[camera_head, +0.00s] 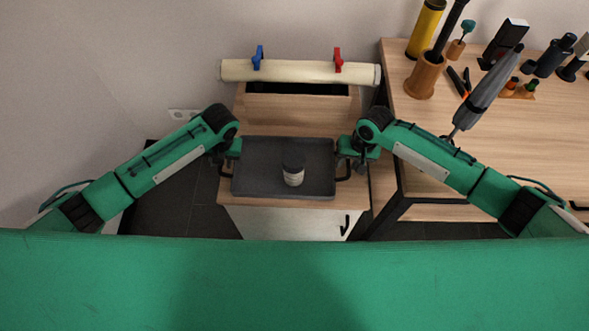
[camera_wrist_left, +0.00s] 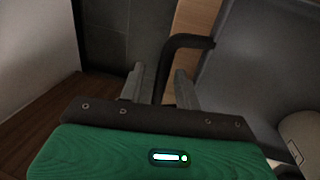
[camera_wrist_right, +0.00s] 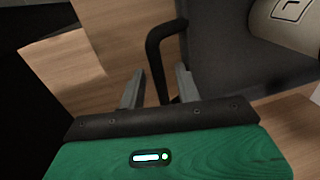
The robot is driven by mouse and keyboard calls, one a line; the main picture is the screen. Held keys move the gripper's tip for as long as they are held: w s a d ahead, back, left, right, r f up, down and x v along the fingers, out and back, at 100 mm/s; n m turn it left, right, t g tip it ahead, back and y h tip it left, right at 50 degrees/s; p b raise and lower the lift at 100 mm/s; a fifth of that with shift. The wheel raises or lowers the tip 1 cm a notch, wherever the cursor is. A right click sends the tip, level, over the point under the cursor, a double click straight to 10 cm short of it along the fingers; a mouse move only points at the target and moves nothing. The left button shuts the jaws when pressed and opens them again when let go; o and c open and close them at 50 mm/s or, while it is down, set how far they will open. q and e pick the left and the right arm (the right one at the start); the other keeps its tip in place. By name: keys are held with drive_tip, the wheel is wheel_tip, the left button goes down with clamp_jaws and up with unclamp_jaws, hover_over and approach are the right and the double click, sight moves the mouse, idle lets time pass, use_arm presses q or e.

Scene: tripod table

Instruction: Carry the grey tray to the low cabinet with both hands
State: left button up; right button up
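The grey tray (camera_head: 260,180) sits level over the wooden top of the low cabinet (camera_head: 300,222) and looks to rest on it. A small jar with a dark lid and pale body (camera_head: 293,177) stands upright on the tray. My left gripper (camera_head: 231,162) is at the tray's left handle; in the left wrist view the dark handle (camera_wrist_left: 183,42) passes between its parted fingers (camera_wrist_left: 158,78). My right gripper (camera_head: 354,165) is at the right handle; in the right wrist view that handle (camera_wrist_right: 155,55) lies between its parted fingers (camera_wrist_right: 157,80). Gaps show beside both handles.
A cream roll (camera_head: 300,71) with a blue clamp (camera_head: 258,57) and a red clamp (camera_head: 338,60) lies behind the tray, above a dark opening. A wooden workbench (camera_head: 430,120) with several tools stands close on the right. A wall is on the left.

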use_arm(q)
drive_tip(key=shift+r, duration=0.1)
use_arm(e)
drive_tip(key=shift+r, duration=0.3)
use_arm(q)
drive_tip(key=v, duration=1.1)
drive_tip(key=shift+r, duration=0.35)
use_arm(e)
wheel_tip(320, 180, up, 7)
drive_tip(key=d, duration=0.1)
use_arm(q)
drive_tip(key=shift+d, duration=0.1)
use_arm(e)
drive_tip(key=shift+d, duration=0.1)
